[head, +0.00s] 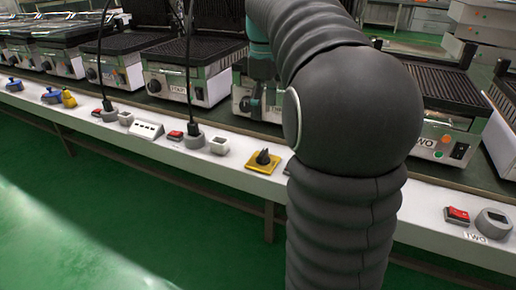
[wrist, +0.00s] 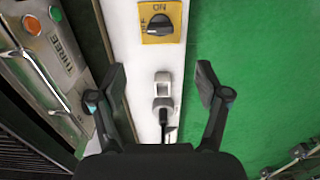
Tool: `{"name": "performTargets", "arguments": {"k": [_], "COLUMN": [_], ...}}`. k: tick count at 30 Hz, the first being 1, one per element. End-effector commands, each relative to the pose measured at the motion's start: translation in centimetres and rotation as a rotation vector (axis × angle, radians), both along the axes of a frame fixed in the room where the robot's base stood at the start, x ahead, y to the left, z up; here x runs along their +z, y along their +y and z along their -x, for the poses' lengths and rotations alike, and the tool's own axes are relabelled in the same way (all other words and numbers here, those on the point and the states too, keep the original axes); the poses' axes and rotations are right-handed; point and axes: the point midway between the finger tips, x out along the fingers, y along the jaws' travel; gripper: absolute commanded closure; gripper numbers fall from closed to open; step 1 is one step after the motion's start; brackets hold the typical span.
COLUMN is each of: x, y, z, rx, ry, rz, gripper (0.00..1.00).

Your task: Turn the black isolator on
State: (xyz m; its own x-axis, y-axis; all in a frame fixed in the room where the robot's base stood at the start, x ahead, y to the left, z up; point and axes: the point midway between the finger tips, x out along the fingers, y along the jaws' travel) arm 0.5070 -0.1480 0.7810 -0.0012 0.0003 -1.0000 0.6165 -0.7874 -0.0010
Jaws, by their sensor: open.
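The black isolator (head: 263,157) is a rotary knob on a square yellow plate on the white bench edge, left of my arm in the head view. In the wrist view the isolator (wrist: 160,26) is at the top centre. Its plate reads ON at the top and OFF at the left, and the knob's handle lies roughly crosswise. My gripper (wrist: 161,80) is open and empty. Its two fingers are spread wide, below the isolator in the picture and not touching it. In the head view my arm blocks much of the right middle.
Between my fingers in the wrist view are a white socket block (wrist: 162,83) and a grey socket (wrist: 163,104) with a black plug. A red switch (head: 174,136) sits nearby on the bench edge. Contact grills (head: 188,75) line the back. The green floor (head: 110,220) is clear.

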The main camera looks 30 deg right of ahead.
Motion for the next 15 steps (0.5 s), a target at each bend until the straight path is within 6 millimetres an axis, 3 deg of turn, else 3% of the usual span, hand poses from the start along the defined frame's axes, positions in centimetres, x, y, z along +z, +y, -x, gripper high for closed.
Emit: {"name": "performTargets", "arguments": {"k": [15], "x": [-9.0], "y": [0.0], "z": [0.1], "rx": [-0.002], "ry": [0.002], "rz": [-0.001], "gripper": [0.25]}}
